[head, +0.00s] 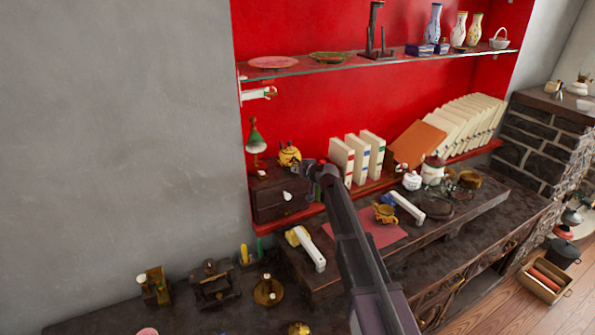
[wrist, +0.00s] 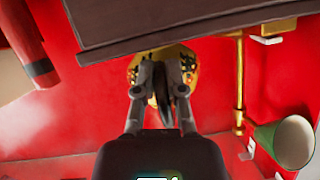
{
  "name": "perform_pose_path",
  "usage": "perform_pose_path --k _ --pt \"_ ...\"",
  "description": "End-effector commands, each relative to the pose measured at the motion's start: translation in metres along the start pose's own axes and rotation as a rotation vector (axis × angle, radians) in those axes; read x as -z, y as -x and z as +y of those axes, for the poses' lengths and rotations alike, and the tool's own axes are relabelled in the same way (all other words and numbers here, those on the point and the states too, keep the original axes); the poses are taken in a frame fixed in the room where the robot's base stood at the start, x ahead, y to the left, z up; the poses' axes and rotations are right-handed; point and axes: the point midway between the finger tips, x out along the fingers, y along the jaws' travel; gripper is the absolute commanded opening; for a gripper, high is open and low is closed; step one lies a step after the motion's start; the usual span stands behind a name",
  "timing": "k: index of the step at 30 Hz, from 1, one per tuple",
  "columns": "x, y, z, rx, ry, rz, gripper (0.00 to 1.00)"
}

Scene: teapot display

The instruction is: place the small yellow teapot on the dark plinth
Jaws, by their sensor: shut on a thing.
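The small yellow teapot (head: 289,155) has dark markings and is upright at the top of the dark plinth (head: 275,199), a dark wooden block with a pale knob on its front. My gripper (head: 308,168) reaches in from the right and is shut on the teapot. In the wrist view, which is upside down, the gripper fingers (wrist: 161,68) cover the middle of the teapot (wrist: 137,68). The plinth's edge (wrist: 200,36) runs along the teapot's base there. I cannot tell whether the base touches the plinth's top.
A green-shaded lamp (head: 255,137) stands close to the teapot on the left; its shade also shows in the wrist view (wrist: 290,143). White books (head: 342,162) stand to the right. A glass shelf (head: 330,67) with plates hangs above. My arm crosses the dark table.

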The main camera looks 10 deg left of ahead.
Motion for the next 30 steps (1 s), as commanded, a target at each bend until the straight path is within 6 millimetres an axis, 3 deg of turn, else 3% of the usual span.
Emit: perform_pose_path --k 2,3,6,22,30 --pt "-0.003 -0.001 0.001 0.000 0.000 0.001 0.00" --pt "-0.002 -0.001 0.000 0.000 0.000 0.000 0.23" --pt "-0.002 -0.001 0.000 0.000 0.000 0.000 0.49" --pt "0.002 0.001 0.000 0.000 0.000 0.000 0.49" --pt "0.002 0.031 -0.002 0.000 -0.002 0.000 0.49"
